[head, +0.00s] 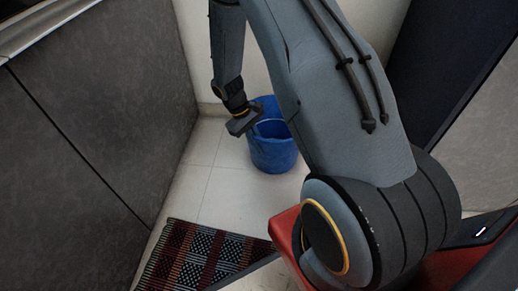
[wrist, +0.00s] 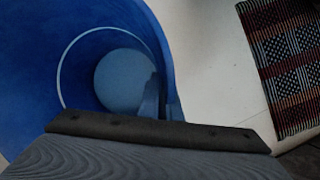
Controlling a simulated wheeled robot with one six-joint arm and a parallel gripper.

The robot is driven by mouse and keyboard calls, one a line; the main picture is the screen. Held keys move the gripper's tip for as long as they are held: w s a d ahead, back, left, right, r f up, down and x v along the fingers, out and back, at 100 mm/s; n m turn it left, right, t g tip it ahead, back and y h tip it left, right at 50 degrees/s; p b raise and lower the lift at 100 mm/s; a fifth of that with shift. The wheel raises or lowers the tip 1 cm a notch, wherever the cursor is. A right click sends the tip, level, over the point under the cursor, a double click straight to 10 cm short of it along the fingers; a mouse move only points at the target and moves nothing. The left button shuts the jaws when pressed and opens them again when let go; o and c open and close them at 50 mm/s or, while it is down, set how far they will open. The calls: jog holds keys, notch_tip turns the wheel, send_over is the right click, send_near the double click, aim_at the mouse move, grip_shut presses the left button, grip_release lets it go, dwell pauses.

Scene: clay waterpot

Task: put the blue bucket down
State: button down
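The blue bucket (head: 273,150) is upright in the corner by the white wall in the head view. I cannot tell whether its base touches the floor or hangs just above it. My gripper (head: 257,129) is at the bucket's left rim. In the wrist view I look down into the bucket (wrist: 95,50), which looks empty. There my gripper's fingers (wrist: 163,105) sit on either side of the bucket's wall, and the gripper appears shut on the rim. The gripper body hides the near part of the bucket.
Grey cabinet fronts (head: 75,150) stand on the left. A patterned dark red rug (head: 200,258) lies on the pale tiled floor (head: 205,180) in front of the bucket; it also shows at the right of the wrist view (wrist: 290,60). Bare floor lies between rug and bucket.

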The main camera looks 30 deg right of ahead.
jog(key=shift+f, duration=0.4)
jog(key=c, duration=2)
grip_release()
jog(key=p+v, duration=0.6)
jog(key=v, duration=0.5)
jog(key=s+a+r+t, duration=0.1)
jog(key=s+a+r, duration=0.1)
jog(key=a+r, duration=0.95)
jog(key=s+a+r+n+t+y, duration=0.2)
jog(key=s+a+r+y, duration=0.1)
jog(key=s+a+r, duration=1.2)
jog(key=shift+n+t+y, duration=0.3)
jog(key=shift+n+y, duration=0.4)
jog(key=s+r, duration=0.1)
jog(key=s, duration=0.3)
jog(key=s+a+r, duration=0.1)
jog(key=s, duration=0.4)
jog(key=s+a+r, duration=0.1)
jog(key=s, duration=0.4)
jog(key=shift+r, duration=0.15)
